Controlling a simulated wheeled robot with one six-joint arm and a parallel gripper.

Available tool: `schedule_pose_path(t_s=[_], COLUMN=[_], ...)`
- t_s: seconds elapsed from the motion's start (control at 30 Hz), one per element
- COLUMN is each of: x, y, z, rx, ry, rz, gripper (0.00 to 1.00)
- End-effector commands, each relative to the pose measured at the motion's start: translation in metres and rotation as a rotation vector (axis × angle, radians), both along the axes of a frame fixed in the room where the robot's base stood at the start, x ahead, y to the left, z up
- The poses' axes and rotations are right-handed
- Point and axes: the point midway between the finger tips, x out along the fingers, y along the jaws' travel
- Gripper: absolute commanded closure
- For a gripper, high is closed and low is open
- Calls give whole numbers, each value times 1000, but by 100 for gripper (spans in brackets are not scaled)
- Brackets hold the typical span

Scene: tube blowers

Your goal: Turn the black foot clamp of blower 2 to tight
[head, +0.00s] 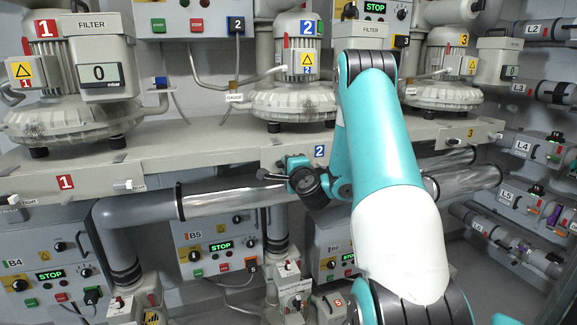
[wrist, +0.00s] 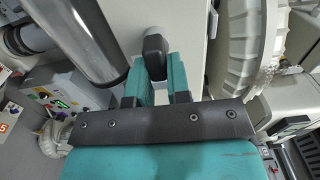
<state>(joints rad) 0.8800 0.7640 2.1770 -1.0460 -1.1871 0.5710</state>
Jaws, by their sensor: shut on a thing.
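Blower 2 (head: 290,103) stands on the pale bench at the centre, marked with blue 2 labels. My gripper (head: 280,170) is at the bench's front face, just left of the lower blue 2 label (head: 319,152). In the wrist view my gripper (wrist: 162,82) has its two teal fingers closed on a black foot clamp (wrist: 153,48), one finger on each side. The clamp's lower end is hidden between the fingers. I cannot read a tight mark beside it.
A shiny pipe (head: 225,200) runs just below the bench edge; it shows close left of my fingers in the wrist view (wrist: 85,40). Blower 1 (head: 65,110) stands left and blower 3 (head: 445,95) right. Control boxes with STOP displays (head: 220,245) sit below.

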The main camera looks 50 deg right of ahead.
Motion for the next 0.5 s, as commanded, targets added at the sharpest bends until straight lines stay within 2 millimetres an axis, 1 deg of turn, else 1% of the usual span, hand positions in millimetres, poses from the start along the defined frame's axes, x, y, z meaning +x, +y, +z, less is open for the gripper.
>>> schedule_pose_path(t_s=[0.03, 0.3, 0.33, 0.37, 0.4, 0.43, 0.5], x=[-1, -1, -1, -1, -1, -1, -1], y=[0, 1, 1, 1, 1, 1, 0], z=[-2, -3, -3, -3, -3, -2, -2], rx=[8, 8, 8, 8, 8, 8, 6], ry=[2, 2, 2, 2, 2, 2, 1], rz=[-1, 0, 0, 0, 0, 0, 0], gripper=[100, 100, 80, 74, 64, 57, 57])
